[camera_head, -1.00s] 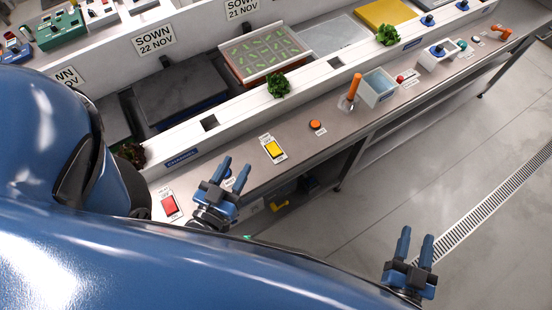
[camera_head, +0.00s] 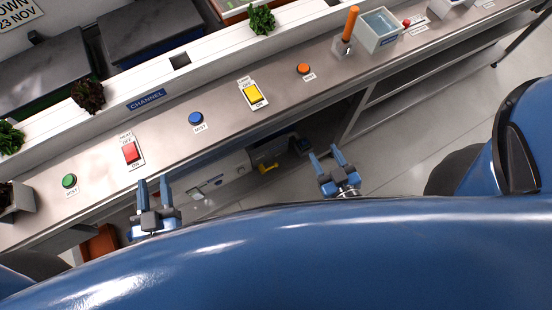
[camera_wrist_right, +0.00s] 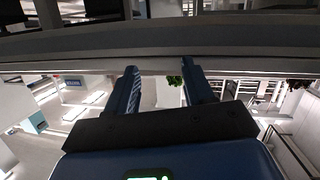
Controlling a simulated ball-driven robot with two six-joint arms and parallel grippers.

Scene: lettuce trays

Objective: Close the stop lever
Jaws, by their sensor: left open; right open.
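An orange lever handle (camera_head: 350,22) stands upright on a metal bracket at the far right part of the bench, beside a clear blue-tinted box. I cannot read a label that marks it as the stop lever. My left gripper (camera_head: 154,181) is open and empty at the front edge of the bench, below the red switch. My right gripper (camera_head: 325,153) is open and empty in front of the bench, well short of the orange lever. In the right wrist view its fingers (camera_wrist_right: 160,68) stand apart with nothing between them.
The bench holds a green button (camera_head: 69,181), a red switch (camera_head: 130,152), a blue button (camera_head: 196,118), a yellow switch (camera_head: 253,95) and an orange button (camera_head: 303,69). The blue-tinted box (camera_head: 378,32) stands right of the lever. Open floor (camera_head: 410,130) lies front right.

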